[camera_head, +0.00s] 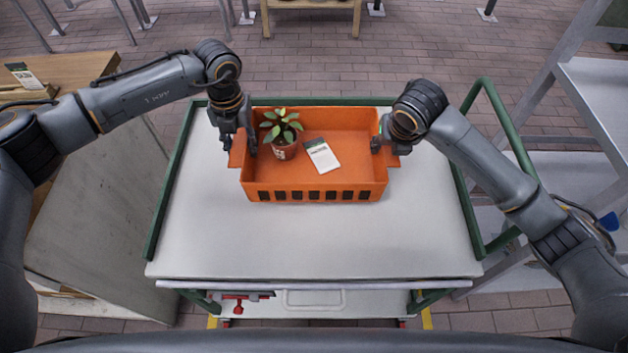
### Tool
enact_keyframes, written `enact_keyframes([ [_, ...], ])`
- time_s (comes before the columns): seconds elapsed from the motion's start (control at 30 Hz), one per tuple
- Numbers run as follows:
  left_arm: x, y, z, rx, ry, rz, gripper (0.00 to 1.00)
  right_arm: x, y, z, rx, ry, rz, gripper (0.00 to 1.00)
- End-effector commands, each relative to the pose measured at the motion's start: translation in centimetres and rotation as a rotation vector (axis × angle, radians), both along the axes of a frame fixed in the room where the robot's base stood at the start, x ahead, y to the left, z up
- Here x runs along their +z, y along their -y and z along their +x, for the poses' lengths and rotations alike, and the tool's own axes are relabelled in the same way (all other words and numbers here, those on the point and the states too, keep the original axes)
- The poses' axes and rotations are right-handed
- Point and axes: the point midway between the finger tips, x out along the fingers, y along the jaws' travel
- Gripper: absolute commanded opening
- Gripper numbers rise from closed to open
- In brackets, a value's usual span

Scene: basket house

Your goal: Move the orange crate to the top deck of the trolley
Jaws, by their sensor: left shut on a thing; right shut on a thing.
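The orange crate (314,194) is over the white top deck (320,245) of the trolley, toward its far side. I cannot tell whether it rests on the deck or hangs just above it. A potted plant (283,150) and a small white and green packet (322,156) are inside the crate. My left gripper (239,143) is shut on the crate's left end. My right gripper (384,146) is shut on its right end. The fingers partly hide both ends.
Green rails (168,185) edge the deck at the left, back and right (504,120). A wooden table (70,75) stands at the left, and grey shelving (595,95) at the right. A wooden bench (312,6) is behind. The deck's near part is clear.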

Motion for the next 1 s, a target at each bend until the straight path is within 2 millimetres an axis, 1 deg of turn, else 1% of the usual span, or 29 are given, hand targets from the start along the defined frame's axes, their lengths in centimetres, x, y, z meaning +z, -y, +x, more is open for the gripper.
enact_keyframes([
  [0.03,-0.1,-0.7,0.1,0.008,0.001,0.014,0.00,-0.1,0.7,0.1,-0.009,0.001,-0.015,0.00],
  [0.33,0.0,-0.7,0.1,0.008,0.000,0.014,0.00,0.0,0.7,0.1,-0.009,0.000,-0.015,0.00],
  [0.53,-0.4,-0.7,0.1,0.008,0.000,0.014,0.00,-0.4,0.7,0.1,-0.009,0.000,-0.015,0.00],
  [1.0,-3.0,-0.7,0.1,0.008,0.000,0.014,0.00,-3.0,0.7,0.1,-0.009,0.000,-0.015,0.00],
])
